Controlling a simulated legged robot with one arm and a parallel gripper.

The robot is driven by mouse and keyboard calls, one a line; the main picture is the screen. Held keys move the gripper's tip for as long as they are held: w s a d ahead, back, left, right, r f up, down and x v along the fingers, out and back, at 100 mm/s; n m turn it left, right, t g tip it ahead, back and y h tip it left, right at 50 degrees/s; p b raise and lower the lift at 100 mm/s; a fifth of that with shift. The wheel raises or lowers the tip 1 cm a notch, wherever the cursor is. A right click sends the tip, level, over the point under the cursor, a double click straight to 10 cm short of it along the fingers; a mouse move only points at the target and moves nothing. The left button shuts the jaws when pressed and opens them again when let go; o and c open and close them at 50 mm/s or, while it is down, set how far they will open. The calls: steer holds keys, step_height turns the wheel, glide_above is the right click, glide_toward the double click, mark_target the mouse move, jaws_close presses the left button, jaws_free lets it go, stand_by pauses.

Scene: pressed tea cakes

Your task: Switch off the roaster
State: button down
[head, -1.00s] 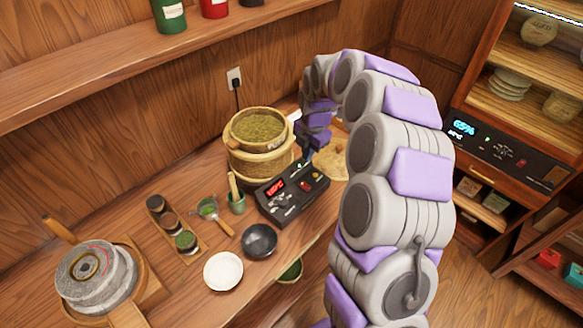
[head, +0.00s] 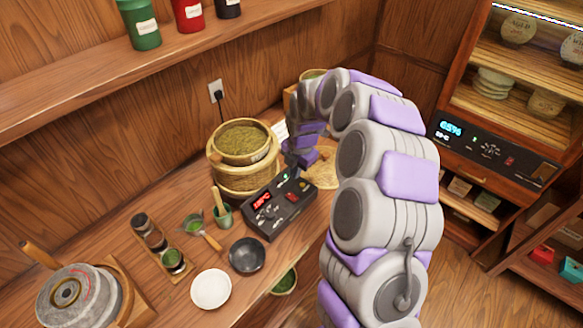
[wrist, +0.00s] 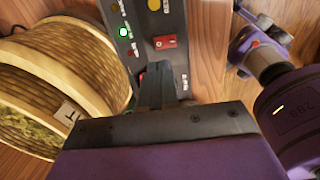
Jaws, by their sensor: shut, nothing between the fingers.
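The roaster's black control box (head: 266,219) sits on the wooden counter in front of a woven basket (head: 236,178) filled with green tea leaves. Its red display is lit, and a green light glows in the wrist view. The box carries a red rocker switch (head: 292,197), which also shows in the wrist view (wrist: 165,42). My gripper (wrist: 158,80) is shut and empty, over the back end of the box. Its fingertips point toward the red switch but appear apart from it. In the head view the fingertips are partly hidden.
A black bowl (head: 246,256), a white bowl (head: 211,289) and a green cup (head: 222,216) with a wooden tool stand left of the box. A stone mill (head: 70,297) is at the far left. A cabinet with its own display (head: 490,150) stands right.

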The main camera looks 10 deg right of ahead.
mark_target(289, 194)
steer(key=f, duration=0.4)
steer(key=shift+w+d+b, duration=0.15)
steer(key=shift+d+b, duration=0.05)
steer(key=shift+b, duration=0.1)
steer(key=a+f, duration=0.1)
steer(key=f, duration=0.3)
steer(key=a+f+b, duration=0.1)
steer(key=f, duration=0.1)
steer(key=shift+w+a, duration=0.3)
steer(key=shift+w, duration=0.05)
steer(key=shift+d, duration=0.2)
steer(key=shift+s+d+r, duration=0.1)
steer(key=shift+d, duration=0.7)
steer(key=shift+s, duration=0.35)
steer(key=shift+s+a+r, duration=0.1)
steer(key=shift+s+a, duration=0.1)
steer(key=shift+a, duration=0.15)
